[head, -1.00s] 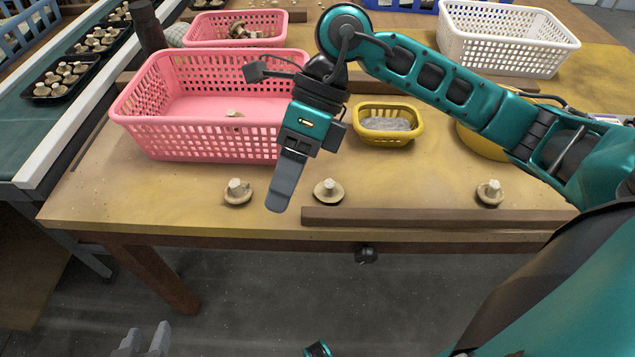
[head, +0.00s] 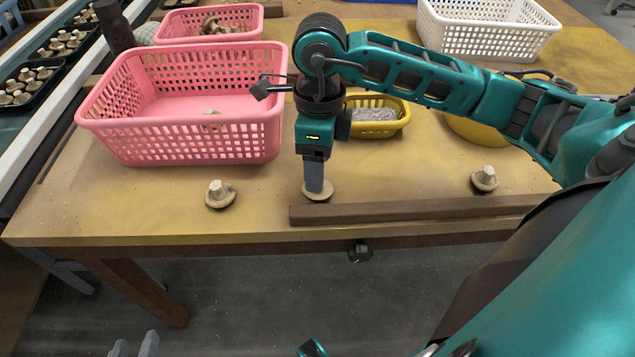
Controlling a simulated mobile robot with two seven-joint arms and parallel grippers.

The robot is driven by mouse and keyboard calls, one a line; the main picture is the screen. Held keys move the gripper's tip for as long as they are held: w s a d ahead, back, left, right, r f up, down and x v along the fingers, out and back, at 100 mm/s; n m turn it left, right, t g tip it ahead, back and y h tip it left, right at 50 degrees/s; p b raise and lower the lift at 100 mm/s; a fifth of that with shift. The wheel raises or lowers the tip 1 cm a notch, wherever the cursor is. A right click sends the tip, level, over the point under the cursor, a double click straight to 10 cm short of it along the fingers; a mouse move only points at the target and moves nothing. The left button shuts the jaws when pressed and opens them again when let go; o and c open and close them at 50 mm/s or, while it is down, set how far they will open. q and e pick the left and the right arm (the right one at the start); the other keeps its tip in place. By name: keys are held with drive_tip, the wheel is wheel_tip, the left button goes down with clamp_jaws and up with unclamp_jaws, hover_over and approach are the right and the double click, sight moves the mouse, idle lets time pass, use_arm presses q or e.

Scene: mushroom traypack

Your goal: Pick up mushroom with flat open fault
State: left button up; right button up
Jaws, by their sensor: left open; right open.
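Three mushrooms lie stem-up on the table near its front edge. The left mushroom (head: 220,194) lies below the pink basket. The middle mushroom (head: 325,194) is partly hidden by my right gripper (head: 314,188), which points down right over it. That gripper is open, with its jaws seen edge-on; I cannot tell whether it touches the mushroom. The right mushroom (head: 485,179) lies behind the wooden strip. My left gripper (head: 133,347) shows only its fingertips at the bottom edge, open and empty. Which mushroom has a flat open cap is hard to tell.
A large pink basket (head: 190,143) with one small piece inside stands at left. A smaller pink basket (head: 205,30), a yellow basket (head: 377,129) and a white basket (head: 485,38) stand behind. A wooden strip (head: 420,210) runs along the front edge.

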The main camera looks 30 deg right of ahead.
sight(328, 189)
wheel_tip(328, 189, down, 4)
drive_tip(key=shift+a+r, duration=0.1)
drive_tip(key=shift+a, duration=0.05)
drive_tip(key=c, duration=0.4)
